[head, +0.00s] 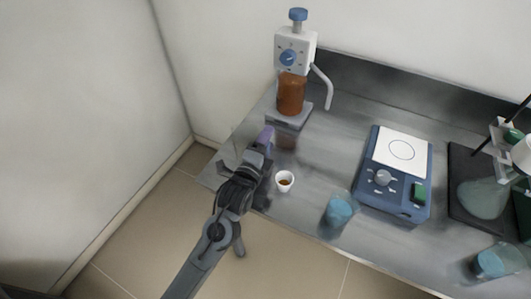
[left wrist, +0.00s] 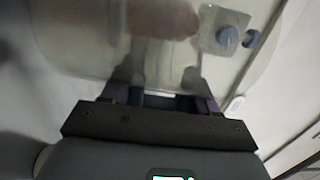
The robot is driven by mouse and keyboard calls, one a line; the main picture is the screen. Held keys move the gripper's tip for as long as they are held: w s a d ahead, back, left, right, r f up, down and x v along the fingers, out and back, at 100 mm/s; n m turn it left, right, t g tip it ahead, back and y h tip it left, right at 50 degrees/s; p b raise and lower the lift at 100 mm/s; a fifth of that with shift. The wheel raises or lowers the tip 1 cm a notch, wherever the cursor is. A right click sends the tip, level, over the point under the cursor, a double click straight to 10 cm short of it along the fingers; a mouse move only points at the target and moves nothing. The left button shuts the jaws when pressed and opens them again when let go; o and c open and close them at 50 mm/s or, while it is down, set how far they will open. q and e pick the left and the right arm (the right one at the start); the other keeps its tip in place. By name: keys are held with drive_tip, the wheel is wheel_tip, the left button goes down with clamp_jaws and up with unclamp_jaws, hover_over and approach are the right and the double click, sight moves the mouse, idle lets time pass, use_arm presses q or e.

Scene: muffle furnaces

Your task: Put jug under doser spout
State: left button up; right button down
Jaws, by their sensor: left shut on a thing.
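The doser (head: 295,52) stands at the back of the bench, with a white head, blue knobs and a brown bottle (head: 291,94). Its grey spout (head: 327,90) bends out to the right and points down over bare bench. My left gripper (head: 266,140) is at the bench's left end, in front of the doser. In the left wrist view its fingers (left wrist: 165,95) are shut on a clear jug (left wrist: 110,50), which fills the upper part. In the head view the jug is hard to make out. My right gripper is not in view.
A small white cup (head: 285,182) with brown contents stands close to the right of my left gripper. A blue beaker (head: 338,211) is near the front edge. A blue stirrer (head: 398,175) and a flask (head: 484,198) stand further right. Bare bench lies below the spout.

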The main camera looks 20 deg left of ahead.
use_arm(q)
drive_tip(key=shift+f+b, duration=0.8)
drive_tip(key=shift+f, duration=1.3)
drive_tip(key=o, duration=1.1)
drive_tip(key=shift+f, duration=0.1)
drive_tip(key=shift+c, duration=0.2)
